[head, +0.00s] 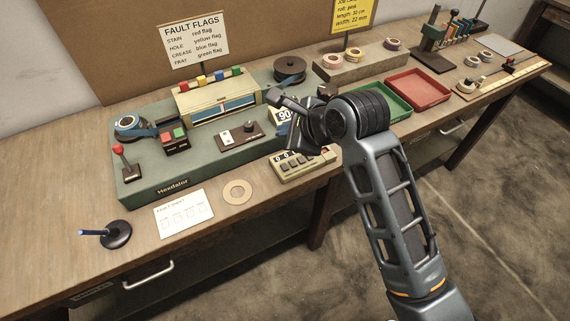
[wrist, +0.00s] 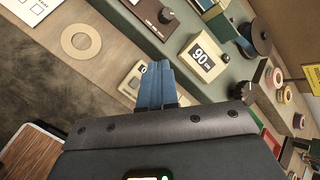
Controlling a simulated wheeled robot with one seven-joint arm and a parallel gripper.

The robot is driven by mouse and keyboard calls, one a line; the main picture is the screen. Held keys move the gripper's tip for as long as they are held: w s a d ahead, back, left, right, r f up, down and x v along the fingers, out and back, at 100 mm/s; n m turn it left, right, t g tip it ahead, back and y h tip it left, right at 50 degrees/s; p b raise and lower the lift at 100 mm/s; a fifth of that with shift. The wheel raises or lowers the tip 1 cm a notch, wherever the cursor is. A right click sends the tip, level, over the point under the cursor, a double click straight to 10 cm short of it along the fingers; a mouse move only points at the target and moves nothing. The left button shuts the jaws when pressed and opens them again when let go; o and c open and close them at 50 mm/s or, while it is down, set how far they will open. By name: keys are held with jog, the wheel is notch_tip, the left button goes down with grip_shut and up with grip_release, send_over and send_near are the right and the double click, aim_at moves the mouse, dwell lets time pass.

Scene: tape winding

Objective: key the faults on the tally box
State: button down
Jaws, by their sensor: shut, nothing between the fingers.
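The tally box (head: 301,169) is a beige box with a row of dark keys and number windows, at the front edge of the bench in the head view. Part of its top is hidden by my arm. In the wrist view only a pale end of the tally box (wrist: 130,82) shows beside my fingers. My gripper (head: 288,132) is shut and empty, above the bench near the back of the tally box. Its blue fingers (wrist: 155,84) lie together in the wrist view and cover much of the box. I cannot tell whether the tips touch it.
A dark knob panel (head: 240,136) and a tan ring (head: 237,191) lie to the left. Green and red trays (head: 417,90) are at the right.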

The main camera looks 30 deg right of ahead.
jog(key=shift+f, duration=0.1)
jog(key=b, duration=0.5)
send_over(286, 169)
notch_tip(286, 169, down, 7)
jog(key=shift+r, duration=0.1)
jog(key=shift+f, duration=0.9)
dwell(1.1)
jog(key=shift+f, duration=0.4)
jog(key=shift+f, duration=0.4)
dwell(0.8)
jog(key=shift+r, duration=0.1)
jog(key=shift+r+p, duration=0.75)
jog(key=shift+p, duration=0.35)
